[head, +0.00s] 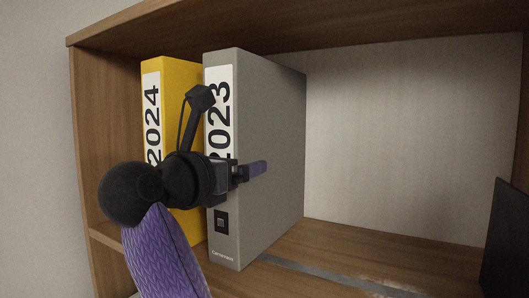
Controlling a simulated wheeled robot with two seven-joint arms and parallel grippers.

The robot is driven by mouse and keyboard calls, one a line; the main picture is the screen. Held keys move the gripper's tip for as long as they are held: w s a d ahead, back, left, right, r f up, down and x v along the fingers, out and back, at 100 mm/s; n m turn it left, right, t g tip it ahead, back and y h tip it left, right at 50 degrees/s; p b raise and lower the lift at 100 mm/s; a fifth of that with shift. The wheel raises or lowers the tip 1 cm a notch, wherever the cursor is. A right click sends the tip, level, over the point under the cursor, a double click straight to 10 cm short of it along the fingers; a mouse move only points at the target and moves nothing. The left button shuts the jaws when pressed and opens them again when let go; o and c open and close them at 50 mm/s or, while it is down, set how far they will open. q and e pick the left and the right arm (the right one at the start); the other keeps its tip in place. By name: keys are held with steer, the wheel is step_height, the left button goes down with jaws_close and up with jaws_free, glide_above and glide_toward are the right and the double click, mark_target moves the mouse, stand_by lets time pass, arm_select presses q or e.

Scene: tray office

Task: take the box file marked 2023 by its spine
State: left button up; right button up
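The grey box file marked 2023 (272,130) stands upright on the shelf in the head view, its spine turned toward me. My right gripper (238,172) is at the middle of this spine and covers part of it. One finger with a purple pad lies along the right side of the file. The other finger is hidden behind the wrist, so I cannot tell whether the fingers press on the file. The lower part of the number is partly covered. My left gripper is not in view.
A yellow box file marked 2024 (177,75) stands close on the left, near the wooden side wall (105,130). The shelf top (290,22) is above both files. The shelf floor (400,250) to the right is mostly clear. A dark panel (507,240) stands at the right edge.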

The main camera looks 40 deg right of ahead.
jaws_close()
steer(key=shift+r, duration=0.15)
